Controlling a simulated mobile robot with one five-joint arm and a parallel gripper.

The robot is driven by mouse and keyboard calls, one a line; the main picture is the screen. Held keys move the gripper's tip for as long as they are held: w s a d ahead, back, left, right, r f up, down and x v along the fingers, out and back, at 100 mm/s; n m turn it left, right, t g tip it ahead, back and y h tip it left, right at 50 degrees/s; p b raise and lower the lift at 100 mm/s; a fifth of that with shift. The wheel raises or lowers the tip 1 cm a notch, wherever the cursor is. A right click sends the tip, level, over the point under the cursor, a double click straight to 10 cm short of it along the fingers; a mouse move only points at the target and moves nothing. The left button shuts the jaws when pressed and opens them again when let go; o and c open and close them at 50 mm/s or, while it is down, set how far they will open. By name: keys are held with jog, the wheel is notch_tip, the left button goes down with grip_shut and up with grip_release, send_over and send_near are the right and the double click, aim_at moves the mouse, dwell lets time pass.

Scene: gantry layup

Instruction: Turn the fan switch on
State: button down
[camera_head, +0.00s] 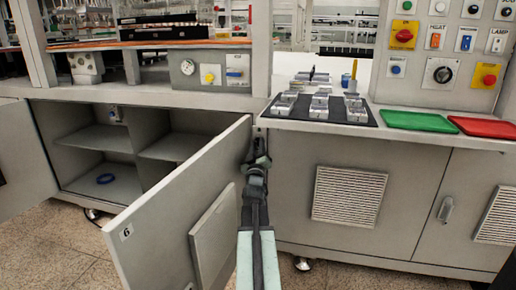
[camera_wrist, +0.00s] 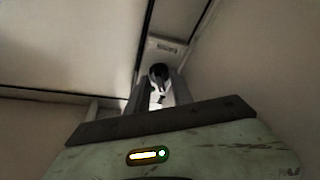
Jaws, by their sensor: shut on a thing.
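A control panel (camera_head: 452,58) at the upper right of the head view carries a row of small rocker switches. The label over the blue switch is too small to read, so I cannot tell the fan switch. My gripper (camera_head: 258,150) is low, beside the free upper edge of the open cabinet door and below the counter. In the wrist view, its fingers are shut on a small dark-and-pale piece (camera_wrist: 158,78).
The open cabinet door (camera_head: 185,195), marked 6, stands out on the left of my arm. A black mat (camera_head: 290,122) with metal parts, a green tray (camera_head: 417,121) and a red tray (camera_head: 484,127) lie on the counter. A smaller panel (camera_head: 210,72) is at the left.

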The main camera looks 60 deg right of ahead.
jog(key=shift+w, duration=0.1)
jog(key=c, duration=1.5)
grip_release()
jog(key=b+v, duration=0.2)
jog(key=v, duration=0.6)
